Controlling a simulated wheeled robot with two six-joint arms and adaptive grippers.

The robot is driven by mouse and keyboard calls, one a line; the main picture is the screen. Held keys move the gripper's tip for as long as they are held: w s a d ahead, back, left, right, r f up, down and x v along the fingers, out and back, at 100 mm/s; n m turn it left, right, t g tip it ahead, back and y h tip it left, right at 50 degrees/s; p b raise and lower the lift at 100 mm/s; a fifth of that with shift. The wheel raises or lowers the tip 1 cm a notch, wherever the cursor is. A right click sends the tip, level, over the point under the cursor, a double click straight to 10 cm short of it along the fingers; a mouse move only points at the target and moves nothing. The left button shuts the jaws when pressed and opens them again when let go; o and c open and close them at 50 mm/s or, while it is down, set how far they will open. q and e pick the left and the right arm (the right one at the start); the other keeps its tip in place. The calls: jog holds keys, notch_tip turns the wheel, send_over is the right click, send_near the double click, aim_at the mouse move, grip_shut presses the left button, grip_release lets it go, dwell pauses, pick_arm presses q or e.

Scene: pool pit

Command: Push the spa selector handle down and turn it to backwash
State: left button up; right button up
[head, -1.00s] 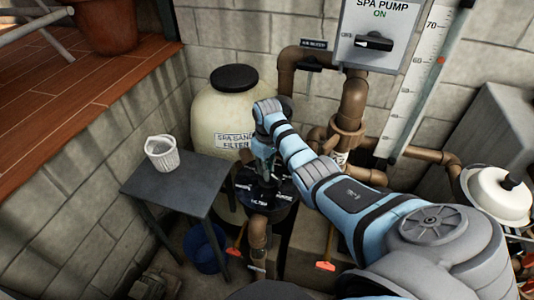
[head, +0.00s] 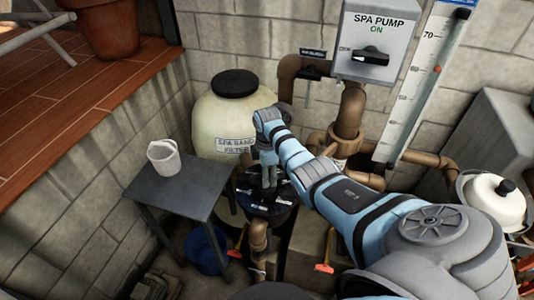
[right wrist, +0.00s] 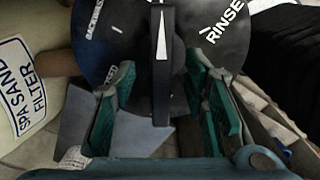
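The spa selector valve (head: 284,208) is a round black top with white labels, in front of the sand filter tank. In the right wrist view its dark disc (right wrist: 112,45) carries a black bar handle (right wrist: 161,75) with a white pointer mark at its far end. The word RINSE is on the disc to the right of the handle; the labels at left are hard to read. My right gripper (head: 268,184) points down at the valve. In the right wrist view its green-padded fingers (right wrist: 160,100) stand apart on both sides of the handle, with gaps. My left gripper is not in view.
The cream spa sand filter tank (head: 215,117) stands behind the valve. A grey table (head: 200,190) with a white basket (head: 164,158) is at left. Brown pipes (head: 352,112) and the spa pump switch box (head: 405,50) are behind my right arm. A blue bucket (head: 203,250) is below.

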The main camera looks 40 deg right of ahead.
notch_tip(320, 180, up, 7)
jog(key=shift+r, duration=0.1)
dwell(0.5)
